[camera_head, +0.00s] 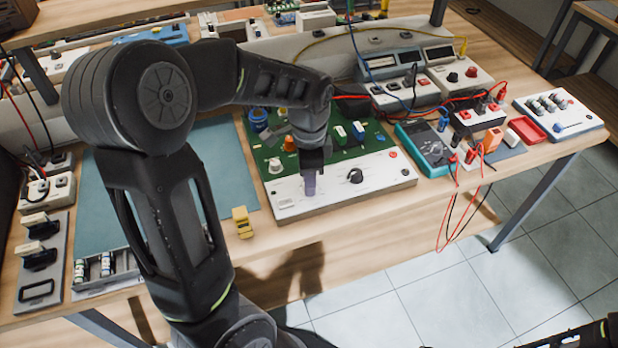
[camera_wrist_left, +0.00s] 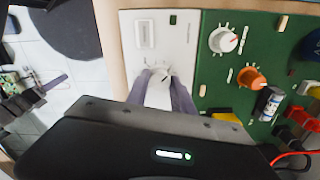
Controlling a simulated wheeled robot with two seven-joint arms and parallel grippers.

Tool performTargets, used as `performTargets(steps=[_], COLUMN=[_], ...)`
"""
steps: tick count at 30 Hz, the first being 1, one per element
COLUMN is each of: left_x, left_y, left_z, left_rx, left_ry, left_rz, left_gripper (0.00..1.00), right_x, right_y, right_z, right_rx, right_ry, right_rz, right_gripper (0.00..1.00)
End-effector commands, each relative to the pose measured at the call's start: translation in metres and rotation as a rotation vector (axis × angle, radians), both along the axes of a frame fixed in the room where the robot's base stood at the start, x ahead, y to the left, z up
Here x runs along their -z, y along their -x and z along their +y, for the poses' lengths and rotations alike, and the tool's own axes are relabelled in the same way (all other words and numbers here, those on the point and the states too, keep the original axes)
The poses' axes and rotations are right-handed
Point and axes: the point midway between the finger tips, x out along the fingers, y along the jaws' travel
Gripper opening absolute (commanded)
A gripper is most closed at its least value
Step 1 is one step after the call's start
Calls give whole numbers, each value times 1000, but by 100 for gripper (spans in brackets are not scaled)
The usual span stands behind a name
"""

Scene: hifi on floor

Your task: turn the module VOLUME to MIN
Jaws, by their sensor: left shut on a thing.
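The module is a green board (camera_head: 372,137) with a white front panel (camera_head: 385,170) lying flat on the bench. My left gripper (camera_head: 310,186) points down at the left part of that panel. In the left wrist view its two fingers (camera_wrist_left: 162,92) are shut on a pale knob (camera_wrist_left: 158,92) with a ring of tick marks around it. The lettering is too small to read, so I cannot tell which knob is VOLUME. A black knob (camera_head: 355,175) sits on the panel to the right of the gripper. My right gripper (camera_wrist_left: 45,90) shows small in the left wrist view; its opening is unclear.
On the green board are a white knob (camera_wrist_left: 222,40) and an orange knob (camera_wrist_left: 251,78) close to the left gripper. A small yellow block (camera_head: 242,222) lies left of the panel. A teal multimeter (camera_head: 424,148) with loose leads stands right of the module.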

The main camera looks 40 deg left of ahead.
Motion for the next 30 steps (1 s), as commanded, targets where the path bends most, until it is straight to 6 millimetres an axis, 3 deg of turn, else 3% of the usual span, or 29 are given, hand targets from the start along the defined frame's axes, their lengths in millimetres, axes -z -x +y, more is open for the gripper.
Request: performTargets(steps=[30], left_x=[-1], left_y=[-1], left_z=[0], left_rx=[-963], left_ry=[-1], left_rz=[-3], left_gripper=[0], right_x=[3], right_y=[0], right_z=[0], right_rx=[0], right_ry=[0], right_rz=[0], right_gripper=[36])
